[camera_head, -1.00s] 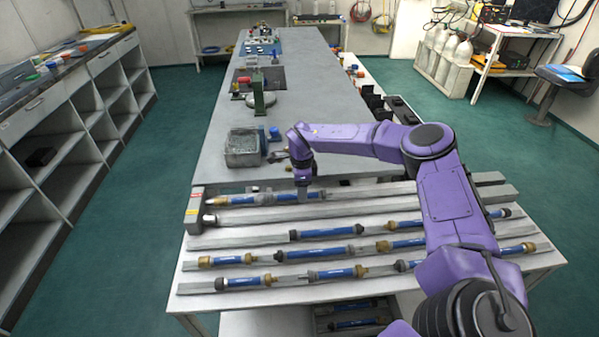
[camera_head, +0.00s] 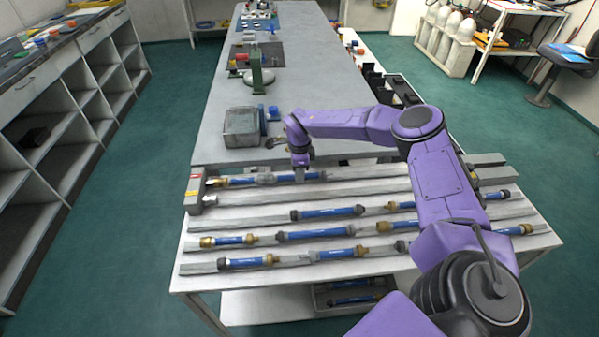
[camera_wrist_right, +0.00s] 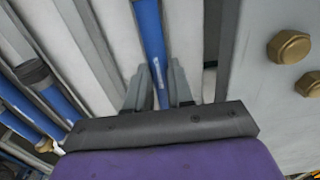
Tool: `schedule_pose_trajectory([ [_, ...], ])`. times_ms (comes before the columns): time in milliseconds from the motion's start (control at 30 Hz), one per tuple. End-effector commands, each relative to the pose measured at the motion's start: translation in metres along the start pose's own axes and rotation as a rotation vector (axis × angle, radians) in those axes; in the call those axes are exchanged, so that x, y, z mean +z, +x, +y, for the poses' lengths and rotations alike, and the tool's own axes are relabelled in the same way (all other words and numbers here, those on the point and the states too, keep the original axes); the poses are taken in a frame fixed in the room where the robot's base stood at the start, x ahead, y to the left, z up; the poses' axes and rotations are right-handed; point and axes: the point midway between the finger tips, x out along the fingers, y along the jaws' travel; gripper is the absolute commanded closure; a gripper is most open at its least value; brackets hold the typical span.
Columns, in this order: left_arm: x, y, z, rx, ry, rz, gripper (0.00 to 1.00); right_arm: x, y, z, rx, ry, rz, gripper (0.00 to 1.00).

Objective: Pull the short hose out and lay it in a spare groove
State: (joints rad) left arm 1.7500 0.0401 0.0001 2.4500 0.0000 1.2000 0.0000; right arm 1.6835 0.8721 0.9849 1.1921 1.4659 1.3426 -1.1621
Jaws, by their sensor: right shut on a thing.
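A blue hose (camera_head: 284,178) with a grey end lies in the rearmost groove of the grooved rack (camera_head: 265,200). Its line continues left past a grey coupling (camera_head: 265,179) to another blue length (camera_head: 243,181) with a brass end beside the labelled block (camera_head: 194,190). I cannot tell whether these are joined. My right gripper (camera_head: 302,174) is shut on the blue hose near its right part. In the right wrist view, the blue hose (camera_wrist_right: 152,40) runs between the two fingers (camera_wrist_right: 159,88). My left gripper is not in view.
Other blue hoses (camera_head: 328,212) lie in the front grooves, some end to end. Bare groove shows in the second row (camera_head: 260,199). A grey bin (camera_head: 241,127) and a green stand (camera_head: 256,70) stand behind on the bench. Brass fittings (camera_wrist_right: 289,46) show in the wrist view.

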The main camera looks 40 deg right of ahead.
Motion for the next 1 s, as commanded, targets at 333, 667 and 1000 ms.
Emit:
schedule_pose_trajectory([
  [333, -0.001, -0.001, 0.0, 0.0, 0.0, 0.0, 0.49, -0.019, 0.004, 0.002, 0.007, 0.005, 0.008, 1.0],
  [667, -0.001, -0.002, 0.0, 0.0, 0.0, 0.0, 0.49, -0.032, 0.004, 0.002, 0.009, 0.007, 0.011, 1.0],
  [1000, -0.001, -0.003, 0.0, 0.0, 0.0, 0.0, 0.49, -0.036, 0.006, 0.003, 0.01, 0.005, 0.013, 1.0],
])
